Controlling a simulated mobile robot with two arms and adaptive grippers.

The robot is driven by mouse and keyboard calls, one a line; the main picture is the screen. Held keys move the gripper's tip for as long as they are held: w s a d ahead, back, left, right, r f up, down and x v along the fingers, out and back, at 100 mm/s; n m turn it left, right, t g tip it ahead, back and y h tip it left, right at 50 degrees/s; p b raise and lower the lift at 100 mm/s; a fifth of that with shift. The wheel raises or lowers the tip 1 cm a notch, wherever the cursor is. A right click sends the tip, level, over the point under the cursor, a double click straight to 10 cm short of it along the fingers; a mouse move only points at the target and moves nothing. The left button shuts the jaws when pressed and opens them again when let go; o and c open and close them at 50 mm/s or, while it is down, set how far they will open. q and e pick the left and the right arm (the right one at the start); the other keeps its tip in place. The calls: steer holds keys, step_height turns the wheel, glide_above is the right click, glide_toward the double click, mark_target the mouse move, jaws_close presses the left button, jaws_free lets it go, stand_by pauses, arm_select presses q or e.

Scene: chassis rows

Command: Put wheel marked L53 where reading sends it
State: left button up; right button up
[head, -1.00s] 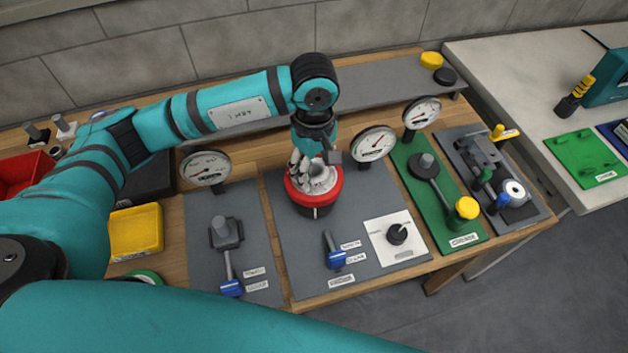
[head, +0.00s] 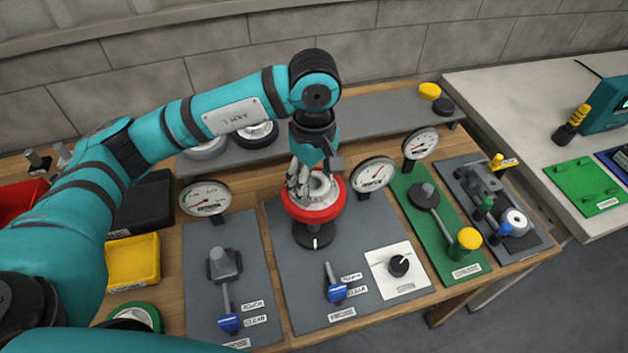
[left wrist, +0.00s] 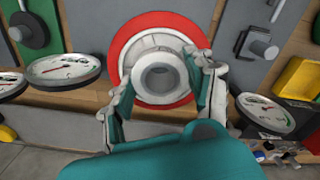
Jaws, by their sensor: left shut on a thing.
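A wheel with a red rim and a silver hub (head: 327,208) is in the grasp of my left gripper (head: 313,183), above the black round stand (head: 314,237) on the middle grey panel. A gap shows between the wheel and the stand. In the left wrist view, the fingers (left wrist: 163,85) close around the hub, and the red rim (left wrist: 128,40) lies beyond them. No L53 mark is legible. Dial gauges stand behind the left panel (head: 204,197), the middle panel (head: 373,175) and the green panel (head: 421,143); their readings are too small to tell. My right gripper is not in view.
Two other wheels (head: 206,150) (head: 257,133) lie on the back shelf (head: 370,108). A yellow bin (head: 133,262) and a black bin (head: 150,205) stand at the left. Blue-handled levers (head: 229,322) (head: 337,292) and a knob (head: 399,265) stand at the front of the panels.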

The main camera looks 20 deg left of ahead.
arm_select(q)
steer(key=shift+r+p, duration=0.7)
steer(key=shift+r, duration=1.3)
